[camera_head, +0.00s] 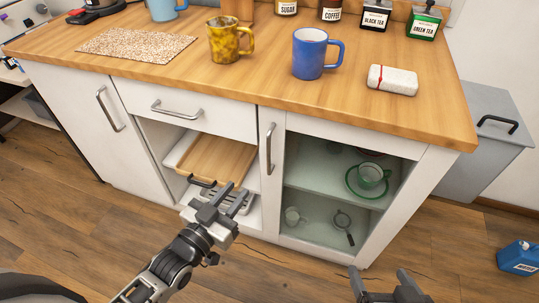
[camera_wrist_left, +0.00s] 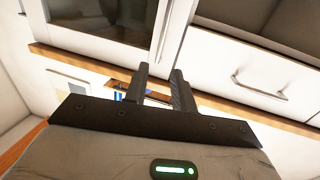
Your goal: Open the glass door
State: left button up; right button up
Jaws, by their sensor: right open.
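The glass door (camera_head: 312,207) is the white-framed, greenish pane at the right of the cabinet, and it looks shut. Its upright metal bar handle (camera_head: 269,148) is on the door's left side. In the left wrist view the glass (camera_wrist_left: 95,22) is at upper left, the picture upside down. My left gripper (camera_head: 220,203) is in front of the open shelf, left of and below the handle and apart from it. Its fingers (camera_wrist_left: 161,88) show a gap with nothing between them. My right gripper (camera_head: 385,285) is open and empty at the bottom edge, over the floor.
A drawer (camera_head: 185,105) and a white cupboard door (camera_head: 85,120) are to the left. A wooden tray (camera_head: 217,158) lies on the open shelf. Cups stand behind the glass. Mugs and jars stand on the wooden countertop (camera_head: 150,75). A blue container (camera_head: 519,258) stands on the floor at right.

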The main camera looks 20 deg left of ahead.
aim_at(268, 150)
pick_arm(q)
jog(key=x, duration=0.8)
jog(key=b+x, duration=0.1)
jog(key=x, duration=0.7)
jog(key=shift+a+r, duration=0.1)
jog(key=shift+r, duration=0.1)
grip_shut()
